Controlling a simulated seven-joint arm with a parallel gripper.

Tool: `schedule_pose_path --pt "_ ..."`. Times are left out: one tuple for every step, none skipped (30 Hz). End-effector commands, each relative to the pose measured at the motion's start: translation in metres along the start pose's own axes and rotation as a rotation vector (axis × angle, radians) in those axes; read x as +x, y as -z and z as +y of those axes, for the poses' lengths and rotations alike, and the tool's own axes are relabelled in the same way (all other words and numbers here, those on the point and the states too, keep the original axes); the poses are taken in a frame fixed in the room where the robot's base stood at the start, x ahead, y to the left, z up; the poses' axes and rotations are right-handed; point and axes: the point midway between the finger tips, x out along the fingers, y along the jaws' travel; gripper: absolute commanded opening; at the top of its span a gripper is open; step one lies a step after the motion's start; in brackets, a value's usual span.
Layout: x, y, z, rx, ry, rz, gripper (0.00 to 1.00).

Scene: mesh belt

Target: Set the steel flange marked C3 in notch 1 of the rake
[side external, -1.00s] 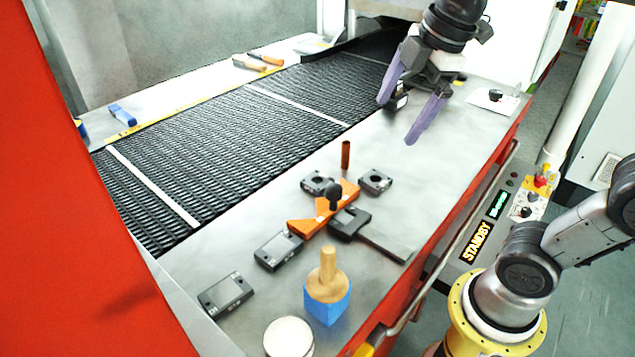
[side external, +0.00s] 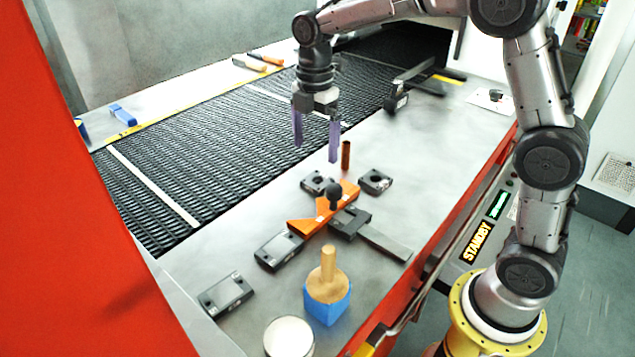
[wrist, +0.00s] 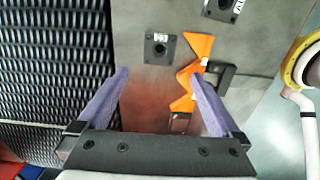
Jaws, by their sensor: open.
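The orange rake (side external: 307,227) lies on the steel table with its notches facing the belt; it also shows in the wrist view (wrist: 201,48). A dark square flange with a round hole (side external: 316,182) lies on the belt side of the rake. A similar one (side external: 375,181) lies to the rake's right. In the wrist view a flange (wrist: 160,48) lies flat beyond my fingertips; its small white label is unreadable, so I cannot tell which is C3. My gripper (side external: 316,142) is open and empty, above the table near the belt edge.
A brown upright cylinder (side external: 345,155) stands near the rake's far end. A black clamp-like tool (side external: 350,224) touches the rake area. Dark blocks (side external: 278,250), a wooden-handled blue block (side external: 327,300) and a white round (side external: 288,337) occupy the near table. The mesh belt (side external: 230,130) runs alongside.

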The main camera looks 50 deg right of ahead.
Motion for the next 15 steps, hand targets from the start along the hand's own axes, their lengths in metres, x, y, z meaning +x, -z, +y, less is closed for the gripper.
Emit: schedule_pose_path --pt "0.01 0.0 -0.001 0.0 0.004 0.0 1.0" --pt "0.015 0.0 -0.001 0.001 0.004 0.0 1.0" --pt "0.02 0.0 -0.001 0.001 0.003 0.0 1.0" --pt "0.024 0.0 -0.001 0.001 0.002 0.0 1.0" --pt "0.027 0.0 -0.001 0.001 0.002 0.0 1.0" --pt "0.03 0.0 0.0 0.001 0.0 0.0 1.0" --pt "0.032 0.0 0.0 0.001 0.0 0.0 1.0" --pt "0.034 0.0 0.0 0.001 0.0 0.0 1.0" --pt "0.035 -0.001 0.0 0.001 0.0 0.0 1.0" --pt "0.037 -0.001 0.0 0.001 -0.001 0.0 1.0" --pt "0.039 -0.001 0.0 0.001 0.0 0.0 1.0" --pt "0.043 -0.002 0.0 0.001 0.001 0.0 1.0" --pt "0.047 -0.002 0.0 0.001 0.003 0.0 1.0" --pt "0.051 -0.003 0.0 0.002 0.003 0.0 1.0" --pt "0.057 -0.004 0.0 0.002 0.005 0.0 1.0"
